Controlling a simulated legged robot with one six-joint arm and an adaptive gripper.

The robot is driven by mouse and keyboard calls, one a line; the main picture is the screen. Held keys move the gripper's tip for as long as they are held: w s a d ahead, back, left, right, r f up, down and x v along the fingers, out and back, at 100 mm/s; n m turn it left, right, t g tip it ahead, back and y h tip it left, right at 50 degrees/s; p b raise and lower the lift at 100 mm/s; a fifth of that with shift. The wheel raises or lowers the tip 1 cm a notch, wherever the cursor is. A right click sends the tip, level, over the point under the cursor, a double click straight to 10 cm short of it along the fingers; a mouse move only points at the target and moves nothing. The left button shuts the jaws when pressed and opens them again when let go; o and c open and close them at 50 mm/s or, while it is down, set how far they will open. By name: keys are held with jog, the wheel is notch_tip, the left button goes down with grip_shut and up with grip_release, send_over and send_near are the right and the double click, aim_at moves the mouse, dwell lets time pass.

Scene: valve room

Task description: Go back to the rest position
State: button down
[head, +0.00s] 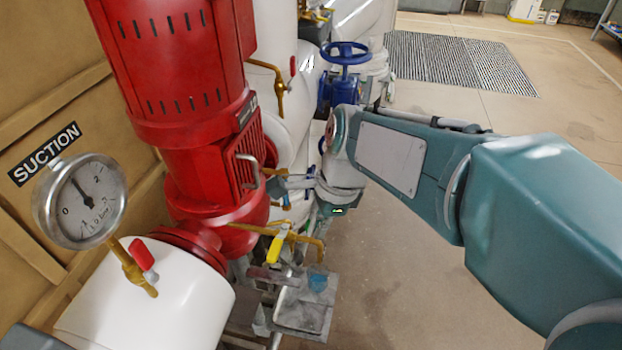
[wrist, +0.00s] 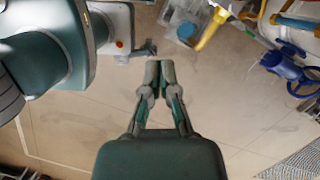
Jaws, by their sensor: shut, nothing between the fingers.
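My gripper (wrist: 160,70) is in the middle of the wrist view, with its two grey fingertips together and nothing between them. In the head view my gripper (head: 277,186) is small and partly lost against the pipework, at the end of my teal arm, which reaches in from the right. It appears in front of the lower part of the red pump (head: 190,90); I cannot tell the exact gap. The wrist view shows floor beyond the fingertips.
A yellow-handled valve (head: 274,248) and a grey tray (head: 303,305) with a blue cup (head: 318,277) sit low by the pump. A blue handwheel (head: 345,53) stands behind. A suction gauge (head: 80,200) is at left. Floor (head: 400,290) at right is clear.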

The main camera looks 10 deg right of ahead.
jog(key=s+d+r+n+t+h, duration=0.2)
jog(key=s+d+r+n+t, duration=0.2)
jog(key=n, duration=1.2)
jog(key=shift+s+d+t+h, duration=0.4)
jog(key=shift+s+d+t, duration=0.6)
jog(key=shift+s+d, duration=1.35)
jog(key=shift+w, duration=0.1)
